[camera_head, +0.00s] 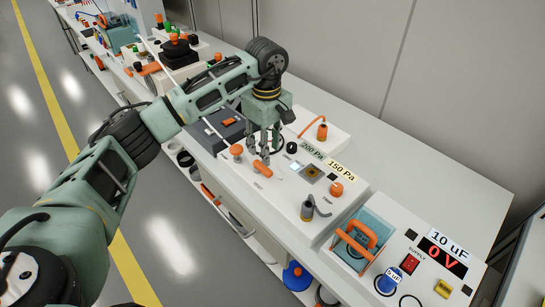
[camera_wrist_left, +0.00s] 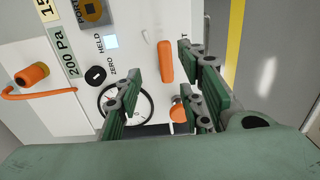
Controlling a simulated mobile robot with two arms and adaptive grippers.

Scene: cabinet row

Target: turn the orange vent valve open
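An orange lever (camera_head: 262,168), which looks like the vent valve, sits on the top of a white gauge panel (camera_head: 285,197). Its label is too small to read fully. In the left wrist view the lever (camera_wrist_left: 165,62) shows between the spread fingertips of my left gripper (camera_wrist_left: 170,78). An orange knob (camera_head: 237,150) stands beside it and is partly hidden by a finger in the wrist view. My left gripper (camera_head: 264,147) points down over the panel, open and empty. I cannot tell whether it touches the lever. My right gripper is out of view.
A round gauge (camera_wrist_left: 125,104) is partly behind the left finger. A box with an orange handle (camera_head: 356,240) is at the right. The rear counter (camera_head: 400,150) is clear.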

